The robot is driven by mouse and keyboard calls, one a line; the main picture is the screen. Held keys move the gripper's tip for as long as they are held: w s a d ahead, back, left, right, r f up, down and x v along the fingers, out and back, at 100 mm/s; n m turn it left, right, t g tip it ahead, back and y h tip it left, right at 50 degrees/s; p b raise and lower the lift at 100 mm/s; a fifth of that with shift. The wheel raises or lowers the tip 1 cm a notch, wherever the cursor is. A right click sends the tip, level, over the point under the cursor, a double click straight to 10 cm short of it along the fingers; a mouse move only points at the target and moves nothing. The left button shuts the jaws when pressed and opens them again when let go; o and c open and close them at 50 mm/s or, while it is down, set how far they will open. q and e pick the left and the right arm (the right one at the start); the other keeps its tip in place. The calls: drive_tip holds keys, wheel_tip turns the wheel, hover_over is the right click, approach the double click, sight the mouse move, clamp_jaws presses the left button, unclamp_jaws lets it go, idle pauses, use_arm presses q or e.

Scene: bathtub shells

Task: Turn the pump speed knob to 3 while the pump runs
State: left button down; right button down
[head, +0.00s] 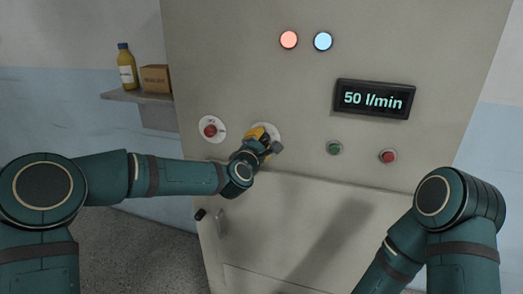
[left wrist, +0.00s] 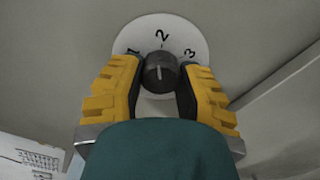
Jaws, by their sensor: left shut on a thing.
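The pump speed knob (left wrist: 160,74) is dark grey with a white pointer line. It sits on a round white dial (left wrist: 162,31) marked 1, 2 and 3, and its line points up at the 2. My left gripper (left wrist: 158,80) has its yellow fingers on both sides of the knob, shut on it. In the head view this gripper (head: 262,141) covers the knob, and only part of the white dial (head: 272,127) shows. The display (head: 375,99) reads 50 l/min. My right arm is at the lower right, its gripper outside the picture.
A red switch (head: 210,131) on a white plate is left of the dial. A green button (head: 334,149) and a red button (head: 388,156) are to the right. An orange lamp (head: 289,40) and a pale blue lamp (head: 323,41) glow above. A shelf (head: 137,97) holds a bottle and a box.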

use_arm(q)
drive_tip(key=shift+f+m+b, duration=0.1)
drive_tip(key=shift+m+b, duration=0.25)
drive_tip(key=shift+m, duration=0.15)
drive_tip(key=shift+a+m+b, duration=0.1)
drive_tip(key=shift+m+b, duration=0.5)
drive_tip(key=shift+m, duration=0.3)
drive_tip(key=m+b, duration=0.2)
drive_tip(key=m, duration=0.1)
drive_tip(key=shift+m, duration=0.3)
drive_tip(key=m, duration=0.2)
drive_tip(key=m+b, duration=0.1)
drive_tip(key=m, duration=0.1)
drive_tip(key=shift+r, duration=0.3)
drive_tip(key=shift+r+m+b, duration=0.15)
drive_tip(key=shift+m+b, duration=0.25)
drive_tip(key=shift+m, duration=0.9)
drive_tip(key=shift+w+r, duration=0.1)
drive_tip(key=c, duration=0.6)
unclamp_jaws()
drive_tip(key=shift+o, duration=0.2)
drive_tip(key=shift+f, duration=0.2)
